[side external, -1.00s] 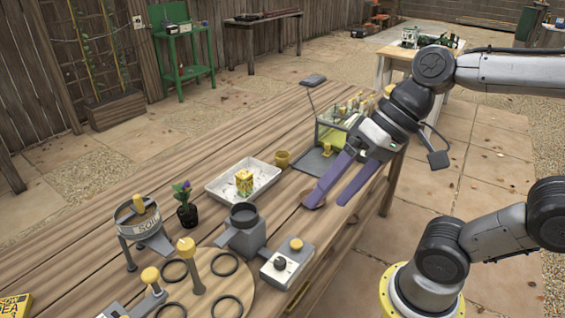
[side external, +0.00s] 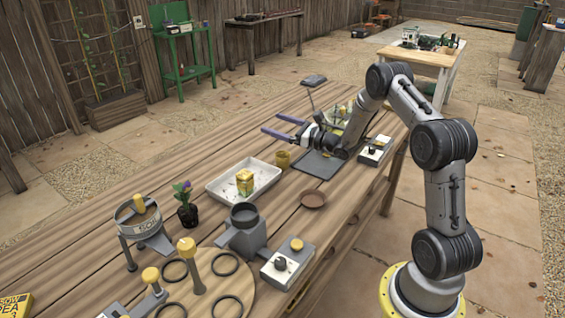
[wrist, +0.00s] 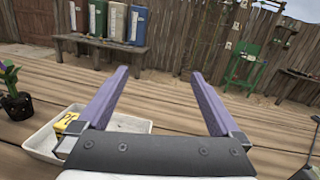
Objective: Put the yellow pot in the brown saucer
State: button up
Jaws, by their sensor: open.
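The yellow pot (side external: 282,159) is a small round pot standing on the wooden table, just beyond the right corner of the white tray, in the side view. The brown saucer (side external: 313,199) is a shallow round dish on the table, nearer the camera and to the right of the pot; it looks empty. My gripper (side external: 272,123) is open and empty, its two purple fingers pointing left, beyond the pot and apart from it. In the wrist view the fingers (wrist: 158,73) are spread wide with nothing between them. Neither pot nor saucer shows there.
A white tray (side external: 216,192) holds a yellow box (side external: 245,181). A potted plant (side external: 187,208) and a grey cup-shaped holder (side external: 243,232) stand nearby. A dark mat (side external: 318,166) lies below my wrist. Table boards left of my fingers are clear.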

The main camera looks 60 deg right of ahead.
aim_at(289, 157)
jog(key=s+d+f, duration=0.1)
jog(key=f, duration=0.3)
jog(key=s+d+f+m+h, duration=0.1)
jog(key=d+f, duration=0.1)
jog(key=f, duration=0.2)
jog(key=s+d+f+m+h, duration=0.1)
jog(key=d+f, duration=0.1)
jog(key=f, duration=0.2)
jog(key=shift+s+f+g, duration=0.15)
jog(key=shift+s+g, duration=0.2)
jog(key=shift+g, duration=0.05)
jog(key=shift+f, duration=0.85)
jog(key=w, duration=0.5)
jog(key=shift+f, duration=0.15)
jog(key=c, duration=1.4)
grip_shut()
